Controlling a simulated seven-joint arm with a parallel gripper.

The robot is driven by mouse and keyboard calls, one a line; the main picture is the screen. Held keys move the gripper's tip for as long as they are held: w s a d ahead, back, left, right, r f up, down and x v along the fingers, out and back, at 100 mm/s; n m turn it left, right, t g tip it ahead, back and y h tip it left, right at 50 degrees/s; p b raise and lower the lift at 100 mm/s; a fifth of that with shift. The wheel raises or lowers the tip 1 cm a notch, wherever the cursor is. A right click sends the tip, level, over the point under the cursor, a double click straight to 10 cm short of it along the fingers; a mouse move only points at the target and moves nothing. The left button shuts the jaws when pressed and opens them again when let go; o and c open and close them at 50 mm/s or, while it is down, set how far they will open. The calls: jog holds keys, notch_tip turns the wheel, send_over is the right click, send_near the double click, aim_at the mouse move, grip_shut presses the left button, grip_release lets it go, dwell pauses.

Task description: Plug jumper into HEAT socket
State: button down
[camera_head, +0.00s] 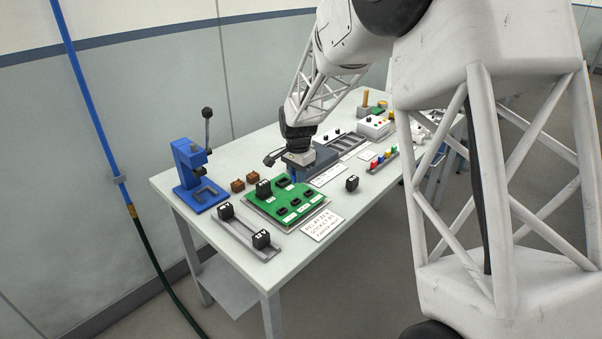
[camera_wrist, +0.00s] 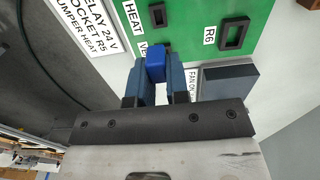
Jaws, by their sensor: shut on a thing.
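My gripper (camera_wrist: 157,82) is shut on a blue jumper (camera_wrist: 156,62), gripped between its two fingers. In the wrist view, the jumper is just below a small dark socket (camera_wrist: 157,15) beside the HEAT label (camera_wrist: 132,16) on the green board (camera_wrist: 195,14). A "VE..." label, partly hidden by the jumper, lies beside it. I cannot tell whether the jumper touches the board. In the head view, my gripper (camera_head: 297,163) is low over the back right edge of the green board (camera_head: 268,207), and the jumper is hard to make out.
The R6 socket (camera_wrist: 235,35) is on the board's right. A sign (camera_wrist: 92,20) reads relay 24 V, socket R5, jumper HEAT. A blue press (camera_head: 195,178) stands left of the board. A rail with black relays (camera_head: 262,240) lies in front. A loose black relay (camera_head: 352,183) sits to the right.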

aim_at(298, 199)
dwell(0.3)
jog(key=shift+f, duration=2.9)
jog(key=shift+f, duration=1)
dwell(0.4)
jog(key=c, duration=1)
grip_release()
jog(key=shift+c, duration=0.2)
jog(key=shift+r, duration=0.1)
notch_tip(298, 199, up, 8)
